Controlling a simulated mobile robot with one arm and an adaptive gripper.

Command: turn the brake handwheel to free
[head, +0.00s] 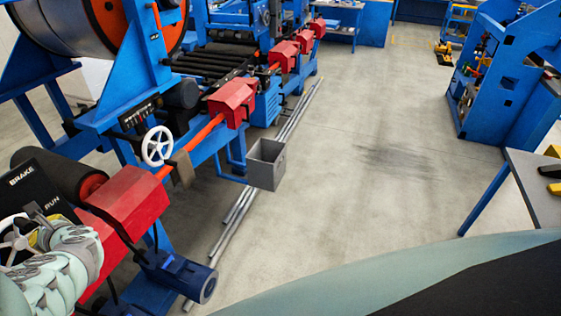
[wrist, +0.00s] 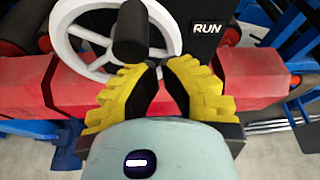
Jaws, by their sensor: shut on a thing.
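The brake handwheel (wrist: 80,35) is a white spoked wheel with a black knob (wrist: 143,32) standing out from it. In the wrist view it stands before a black panel (wrist: 207,50) lettered RUN. In the head view, part of the wheel (head: 14,240) shows at the left edge, below the BRAKE lettering on the panel (head: 35,182). My arm hides much of the wheel there. No free mark can be read.
Red guard housings (head: 130,203) run along the machine beside the wheel. A second white handwheel (head: 158,146) sits farther back. A blue motor (head: 180,275) juts out low in front. A grey bin (head: 266,165) hangs beside the machine.

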